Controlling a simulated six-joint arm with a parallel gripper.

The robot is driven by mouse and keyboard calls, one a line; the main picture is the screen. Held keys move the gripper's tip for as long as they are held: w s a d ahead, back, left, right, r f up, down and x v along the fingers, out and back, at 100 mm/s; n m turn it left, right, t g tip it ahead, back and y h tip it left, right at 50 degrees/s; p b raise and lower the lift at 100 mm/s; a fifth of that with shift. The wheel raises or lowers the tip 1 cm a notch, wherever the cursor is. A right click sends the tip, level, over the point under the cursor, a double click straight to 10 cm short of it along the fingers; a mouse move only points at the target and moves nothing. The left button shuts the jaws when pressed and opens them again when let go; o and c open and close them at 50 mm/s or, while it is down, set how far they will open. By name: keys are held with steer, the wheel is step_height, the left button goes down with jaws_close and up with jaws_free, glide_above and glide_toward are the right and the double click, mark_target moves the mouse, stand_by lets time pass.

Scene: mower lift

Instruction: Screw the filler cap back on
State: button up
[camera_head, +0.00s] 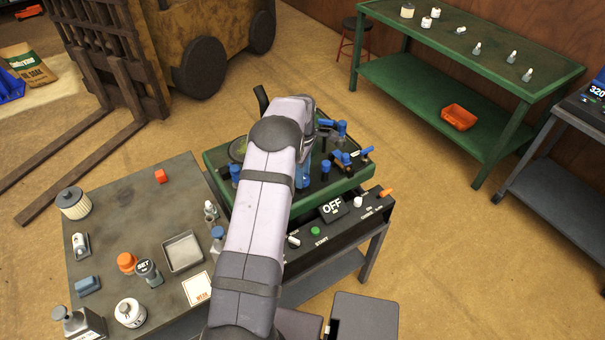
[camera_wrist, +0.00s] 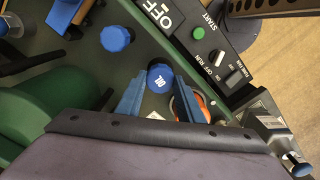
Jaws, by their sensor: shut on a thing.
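The blue filler cap (camera_wrist: 160,76), marked OIL in white, lies between the two blue fingers of my gripper (camera_wrist: 161,84) in the wrist view. My gripper is shut on it over the green mower deck (camera_wrist: 68,108). The cap hides what is under it, so I cannot tell whether it sits on the filler neck or is threaded. In the head view my arm covers most of the gripper and the cap, above the green deck (camera_head: 215,162).
Another blue cap (camera_wrist: 115,38) stands nearby on the deck. The control panel (camera_wrist: 205,35) runs along one edge. An orange ring (camera_wrist: 196,104) shows behind one finger. The grey bench (camera_head: 115,215) at left holds bottles, a metal tray (camera_head: 183,238) and small parts.

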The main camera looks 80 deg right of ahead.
steer(key=shift+m, duration=1.1)
steer(key=m, duration=0.6)
steer(key=shift+m, duration=0.4)
steer(key=shift+m, duration=0.4)
steer(key=m, duration=0.5)
